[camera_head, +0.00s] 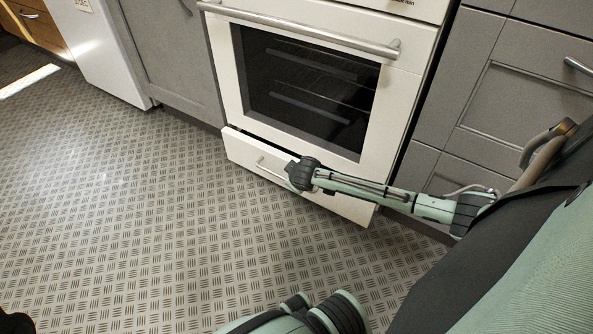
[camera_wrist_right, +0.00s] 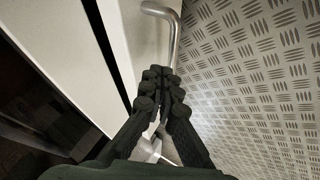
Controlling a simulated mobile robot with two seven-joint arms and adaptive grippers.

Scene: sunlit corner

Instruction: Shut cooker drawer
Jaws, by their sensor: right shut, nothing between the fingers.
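The cooker drawer (camera_head: 233,148) is the white front under the oven door. It stands a little open, with a dark gap along its top edge. Its metal handle (camera_head: 268,170) is partly hidden behind my right gripper (camera_head: 301,173), which is at the drawer front. In the right wrist view the two dark fingers (camera_wrist_right: 161,78) are together and empty, beside the bent handle (camera_wrist_right: 172,28) and the white drawer front (camera_wrist_right: 148,52). I cannot tell whether they touch it.
The oven door (camera_head: 222,70) above is shut, with a long bar handle (camera_head: 300,27) across its top. Grey cabinets (camera_head: 165,60) flank the cooker on both sides. The patterned metal floor (camera_head: 120,220) in front and to the left is clear.

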